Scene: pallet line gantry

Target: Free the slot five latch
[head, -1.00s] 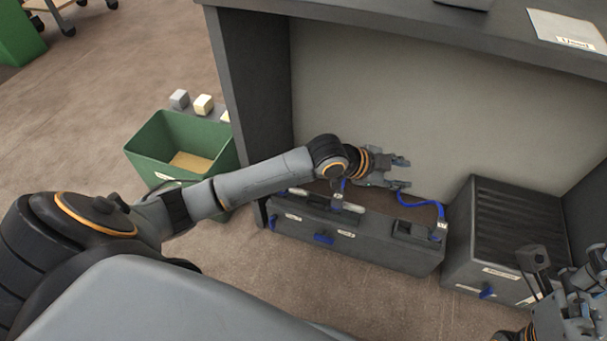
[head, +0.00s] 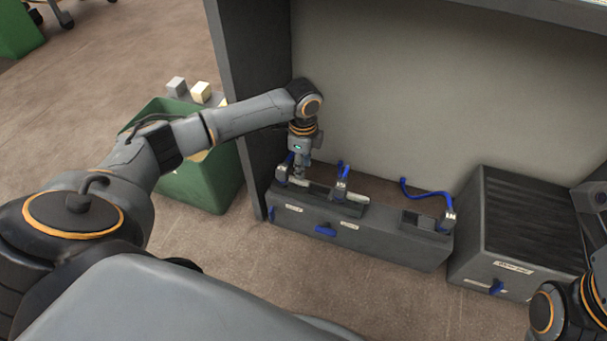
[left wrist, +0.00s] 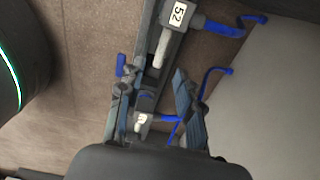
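A long dark grey unit (head: 400,252) lies on the floor under the table, with small clamp-like latches along its top. One latch with a blue lever (head: 341,183) stands near its middle; another, with a curved blue cable (head: 425,194), is at its right end. My left gripper (head: 300,172) points down over the unit's left end. In the left wrist view its fingers (left wrist: 158,110) are spread, with a small labelled latch part (left wrist: 141,123) between them; contact cannot be told. A label reading like "52" (left wrist: 178,14) lies beyond. I cannot read which latch is slot five.
A ribbed dark box (head: 520,225) stands right of the unit. A green bin (head: 215,185) stands left of the table leg (head: 238,110), with small blocks (head: 200,92) behind it. My right arm is at the right edge. The floor in front of the unit is clear.

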